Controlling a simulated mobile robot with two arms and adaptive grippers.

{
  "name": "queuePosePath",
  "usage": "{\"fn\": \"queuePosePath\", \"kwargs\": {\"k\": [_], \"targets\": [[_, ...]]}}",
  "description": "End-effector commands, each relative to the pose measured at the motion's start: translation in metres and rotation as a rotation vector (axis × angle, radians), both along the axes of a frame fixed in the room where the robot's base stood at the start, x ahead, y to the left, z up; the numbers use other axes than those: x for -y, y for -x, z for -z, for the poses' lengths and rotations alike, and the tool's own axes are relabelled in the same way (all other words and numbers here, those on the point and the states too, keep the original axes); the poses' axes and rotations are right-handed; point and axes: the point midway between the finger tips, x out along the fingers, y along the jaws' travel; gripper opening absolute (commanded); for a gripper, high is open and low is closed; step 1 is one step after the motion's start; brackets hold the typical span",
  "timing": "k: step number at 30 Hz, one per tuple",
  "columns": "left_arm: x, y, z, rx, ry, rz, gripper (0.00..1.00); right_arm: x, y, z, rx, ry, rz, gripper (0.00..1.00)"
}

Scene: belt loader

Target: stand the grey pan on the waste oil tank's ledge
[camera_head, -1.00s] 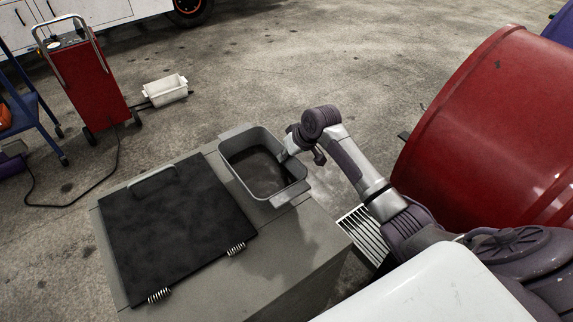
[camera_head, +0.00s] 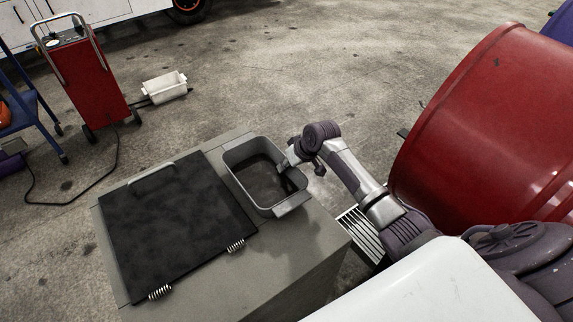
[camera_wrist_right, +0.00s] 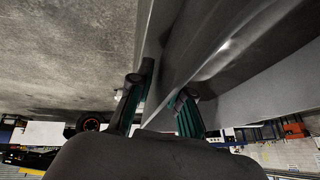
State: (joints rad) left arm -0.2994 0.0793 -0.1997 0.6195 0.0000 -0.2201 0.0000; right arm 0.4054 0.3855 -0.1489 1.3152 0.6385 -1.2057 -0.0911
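The grey pan (camera_head: 248,190) is a deep rectangular tub with a dark inside and a handle at its near end. It is upright at the bare ledge (camera_head: 300,235) of the waste oil tank, right of the black lid (camera_head: 175,225). I cannot tell whether its base touches the ledge or hangs just above it. My right gripper (camera_head: 286,163) is at the pan's right wall. In the right wrist view its fingers (camera_wrist_right: 162,90) are on both sides of the pan wall (camera_wrist_right: 172,60), shut on it. My left gripper is not in view.
A large red drum (camera_head: 490,130) stands close to my right arm. A floor grate (camera_head: 362,235) lies beside the tank. A red wheeled cart (camera_head: 85,80) and a white tray (camera_head: 165,88) are at the back left. Open floor lies behind the tank.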

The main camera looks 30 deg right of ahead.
Motion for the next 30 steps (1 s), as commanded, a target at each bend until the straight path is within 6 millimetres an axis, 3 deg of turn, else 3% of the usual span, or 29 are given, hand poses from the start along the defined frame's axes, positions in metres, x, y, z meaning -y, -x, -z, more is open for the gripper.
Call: {"fn": "queuePosePath", "kwargs": {"k": [13,30], "targets": [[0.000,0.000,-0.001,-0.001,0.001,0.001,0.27,0.002,0.002,-0.008,0.001,0.000,0.000,0.31],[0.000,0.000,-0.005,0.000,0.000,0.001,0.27,0.025,0.049,-0.098,0.001,0.001,0.000,0.31]]}}
